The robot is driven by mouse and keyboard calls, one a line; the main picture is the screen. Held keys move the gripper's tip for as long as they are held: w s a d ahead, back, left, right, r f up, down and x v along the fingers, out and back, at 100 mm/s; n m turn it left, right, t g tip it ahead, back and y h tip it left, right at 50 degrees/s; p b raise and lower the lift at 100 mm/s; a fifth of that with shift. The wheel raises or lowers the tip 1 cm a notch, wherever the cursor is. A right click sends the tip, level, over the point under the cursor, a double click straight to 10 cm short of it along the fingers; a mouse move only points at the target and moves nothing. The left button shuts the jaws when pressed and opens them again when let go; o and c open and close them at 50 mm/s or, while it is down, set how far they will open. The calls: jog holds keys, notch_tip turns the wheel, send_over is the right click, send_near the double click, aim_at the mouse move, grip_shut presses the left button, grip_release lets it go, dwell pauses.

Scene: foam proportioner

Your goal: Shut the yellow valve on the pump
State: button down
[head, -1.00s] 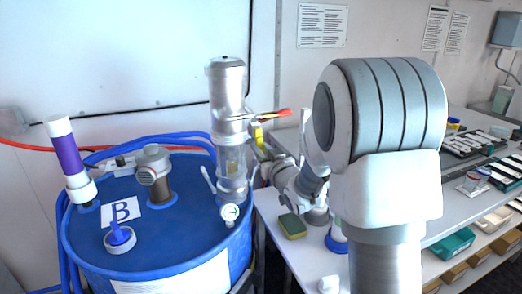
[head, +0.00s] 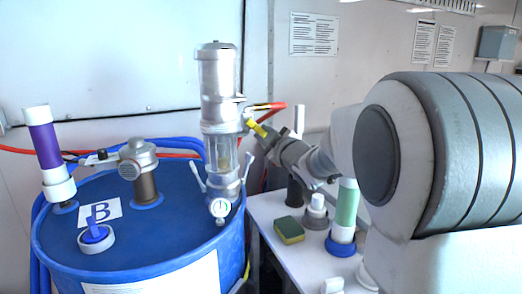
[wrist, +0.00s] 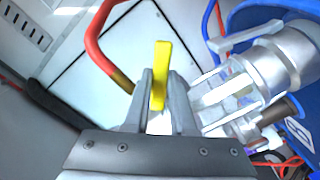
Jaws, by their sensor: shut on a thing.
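The pump (head: 218,125) is a silver upright cylinder with a clear section and a gauge, standing at the right edge of a blue drum. The yellow valve handle (head: 256,129) sits at the pump's right side, near the red hose fitting. In the wrist view the yellow handle (wrist: 161,70) stands between my two fingers. My gripper (head: 266,139) is shut on this handle, reaching in from the right. In the wrist view my gripper (wrist: 161,88) hides the handle's lower end and the valve body, so I cannot tell the valve's exact position.
The blue drum (head: 130,240) carries a purple-banded tube (head: 46,145) and a blue-handled cap (head: 96,236). A red hose (wrist: 92,45) runs close by my fingers.

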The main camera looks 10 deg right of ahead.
jog(key=shift+w+d+r+n+b, duration=0.15)
jog(key=shift+r+n+b, duration=0.3)
jog(key=shift+n+b, duration=0.75)
jog(key=shift+s+d+r+n+b, duration=0.15)
jog(key=shift+r+n+b, duration=0.35)
jog(key=shift+n, duration=1.15)
jog(key=shift+w+d+r+n+b, duration=0.1)
jog(key=shift+d+r+n+b, duration=0.2)
jog(key=shift+n+b, duration=0.95)
jog(key=shift+r+n, duration=0.15)
jog(key=shift+n, duration=0.15)
jog(key=c, duration=1)
grip_release()
jog(key=s+d+p, duration=0.1)
jog(key=s, duration=0.4)
jog(key=s+d+p, duration=0.1)
jog(key=s, duration=0.5)
jog(key=s+d+p, duration=0.1)
jog(key=s, duration=0.5)
jog(key=shift+d, duration=0.15)
